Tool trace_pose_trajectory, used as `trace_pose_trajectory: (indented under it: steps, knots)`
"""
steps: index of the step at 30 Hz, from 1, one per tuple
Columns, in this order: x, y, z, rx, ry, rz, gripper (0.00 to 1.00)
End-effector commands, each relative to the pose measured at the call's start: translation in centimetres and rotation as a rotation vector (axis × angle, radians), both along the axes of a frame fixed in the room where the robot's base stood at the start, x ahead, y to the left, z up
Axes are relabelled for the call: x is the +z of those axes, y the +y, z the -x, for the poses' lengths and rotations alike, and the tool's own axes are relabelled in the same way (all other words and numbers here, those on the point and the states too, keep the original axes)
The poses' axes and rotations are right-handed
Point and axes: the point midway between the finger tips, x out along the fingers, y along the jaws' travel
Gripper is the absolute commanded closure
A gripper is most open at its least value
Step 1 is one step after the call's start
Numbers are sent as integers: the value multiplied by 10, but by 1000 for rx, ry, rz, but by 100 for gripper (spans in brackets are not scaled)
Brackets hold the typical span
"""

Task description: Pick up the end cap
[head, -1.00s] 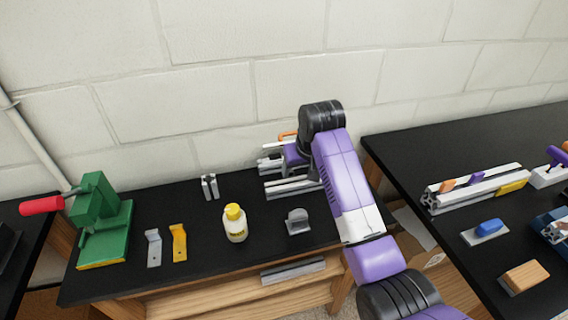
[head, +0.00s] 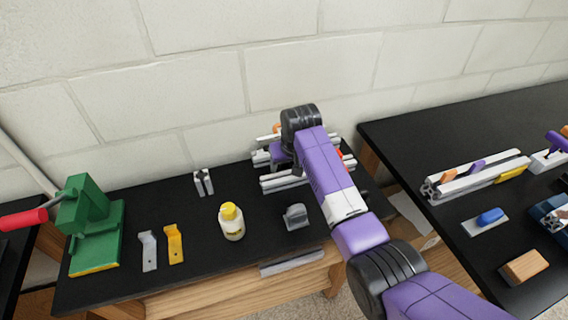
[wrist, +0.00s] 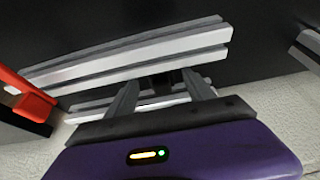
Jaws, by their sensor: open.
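My gripper (wrist: 162,88) is open in the wrist view, with its two dark fingers apart and pointing at pale aluminium extrusion bars (wrist: 130,55). I see nothing held between the fingers. In the head view my purple arm reaches over the back of the black table, and its wrist hides the fingertips and part of the extrusion bars (head: 283,181). I cannot make out the end cap for certain. A small grey rounded piece (head: 295,216) stands on the table in front of the bars, apart from my gripper.
A yellow-capped bottle (head: 231,222), silver bracket (head: 149,251), yellow bracket (head: 174,244) and green press (head: 90,225) stand to the left. A small upright metal piece (head: 203,182) is behind. A red part (wrist: 25,95) lies left of the fingers. Another black table (head: 465,130) is at right.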

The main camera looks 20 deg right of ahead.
Motion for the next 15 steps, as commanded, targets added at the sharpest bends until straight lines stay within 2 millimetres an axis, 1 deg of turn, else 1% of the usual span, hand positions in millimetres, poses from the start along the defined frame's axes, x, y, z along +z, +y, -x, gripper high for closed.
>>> trace_pose_trajectory:
  steps: [3, 10, 11, 15]
  knots:
    - [-7, 0, -2, 0, 1, 0, 38]
    - [-7, 0, -3, 1, 0, 0, 38]
    - [-7, 0, -3, 1, 0, 0, 42]
    - [-7, 0, -3, 0, 0, 0, 70]
